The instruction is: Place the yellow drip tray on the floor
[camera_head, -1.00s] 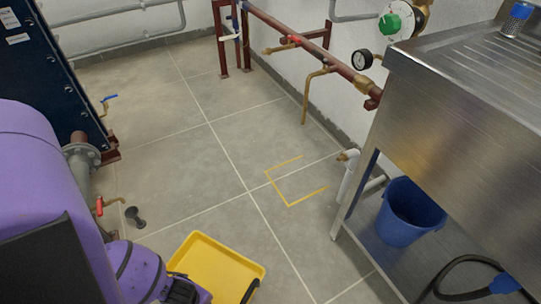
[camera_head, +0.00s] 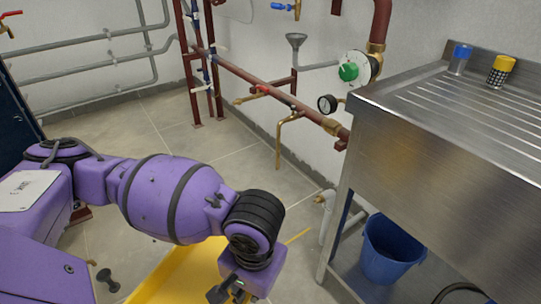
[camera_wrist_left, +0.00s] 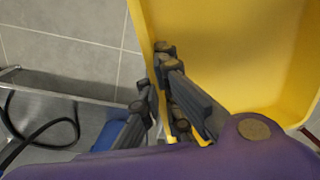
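The yellow drip tray (camera_head: 172,277) is at the bottom of the head view, partly hidden behind my left arm and cut off by the frame edge. My left gripper (camera_head: 222,292) is at its right side. In the left wrist view the tray (camera_wrist_left: 235,50) fills the upper right, and the fingers of my left gripper (camera_wrist_left: 165,105) lie on both sides of its wall, closed on it. The tray appears raised above the tiled floor (camera_wrist_left: 75,50). My right gripper is not in view.
A steel sink bench (camera_head: 440,165) stands at the right, with a blue bucket (camera_head: 388,250) on its lower shelf. A small dark funnel-like piece (camera_head: 107,279) is on the floor at left. Floor toward the back is clear.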

